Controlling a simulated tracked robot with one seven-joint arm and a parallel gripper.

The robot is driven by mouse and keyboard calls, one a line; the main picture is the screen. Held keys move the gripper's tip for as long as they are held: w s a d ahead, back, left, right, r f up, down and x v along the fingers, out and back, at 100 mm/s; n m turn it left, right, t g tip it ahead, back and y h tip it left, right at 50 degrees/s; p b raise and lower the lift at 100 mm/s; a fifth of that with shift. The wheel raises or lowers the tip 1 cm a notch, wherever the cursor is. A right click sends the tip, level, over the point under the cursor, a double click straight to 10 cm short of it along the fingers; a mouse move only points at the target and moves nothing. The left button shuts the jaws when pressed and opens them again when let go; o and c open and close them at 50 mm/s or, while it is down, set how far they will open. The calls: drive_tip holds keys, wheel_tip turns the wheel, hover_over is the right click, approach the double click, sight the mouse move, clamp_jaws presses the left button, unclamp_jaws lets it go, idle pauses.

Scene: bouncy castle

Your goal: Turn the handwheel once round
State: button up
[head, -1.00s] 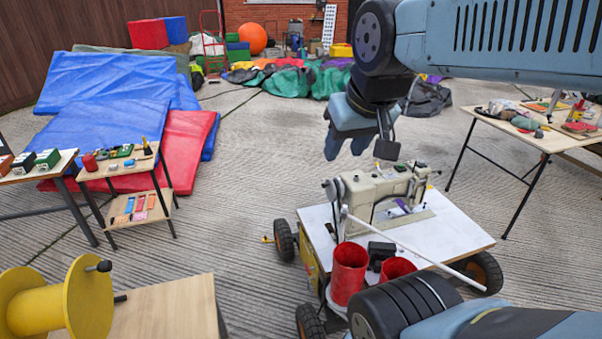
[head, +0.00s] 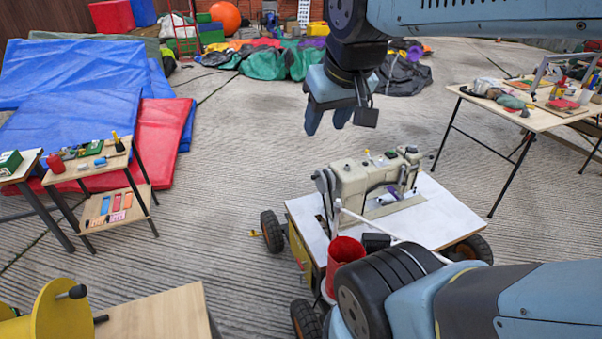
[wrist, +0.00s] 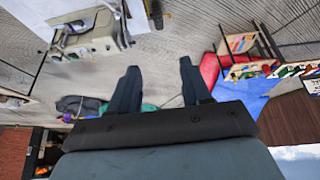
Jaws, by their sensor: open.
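A cream sewing machine (head: 352,183) stands on the white top of a wheeled cart (head: 440,212), ahead of me and below my arm. Its handwheel (head: 324,186) is the dark-edged round part at the machine's left end, small in the head view. The machine also shows upside down in the wrist view (wrist: 92,36), at upper left. My gripper (head: 328,119) hangs in the air above and beyond the machine, apart from the handwheel. Its two dark fingers are spread and empty in the wrist view (wrist: 160,66).
A red bucket (head: 345,254) and a black box (head: 376,242) sit at the cart's near side, by my arm. A table with tools (head: 470,95) stands right, a small shelf table (head: 95,170) left. A yellow spool (head: 50,318) is at near left. Concrete between is clear.

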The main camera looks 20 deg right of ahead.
drive_tip(key=w+d+f+n+g+h, duration=0.2)
drive_tip(key=w+f+n+g+h, duration=0.15)
drive_tip(key=w+f, duration=0.7)
drive_tip(key=w+d+f+n+g+h, duration=0.25)
drive_tip(key=w+f+g, duration=0.2)
drive_tip(key=w, duration=1.05)
drive_tip(key=w+f+n+h, duration=0.2)
drive_tip(key=w+f, duration=0.3)
drive_tip(key=f, duration=0.3)
drive_tip(key=w+f+n+h, duration=0.2)
drive_tip(key=w+f+h, duration=0.15)
drive_tip(key=f, duration=0.35)
drive_tip(key=n+t+h, duration=0.3)
drive_tip(key=n+h, duration=0.4)
drive_tip(key=n, duration=0.1)
approach(321, 182)
drive_tip(key=w+d+r, duration=0.1)
drive_tip(key=w+d, duration=0.1)
drive_tip(key=d, duration=0.4)
drive_tip(key=shift+w+d+r, duration=0.15)
drive_tip(key=shift+d+r, duration=0.05)
drive_tip(key=shift+r, duration=0.2)
drive_tip(key=shift+y, duration=0.25)
clamp_jaws()
drive_tip(key=shift+a, duration=0.1)
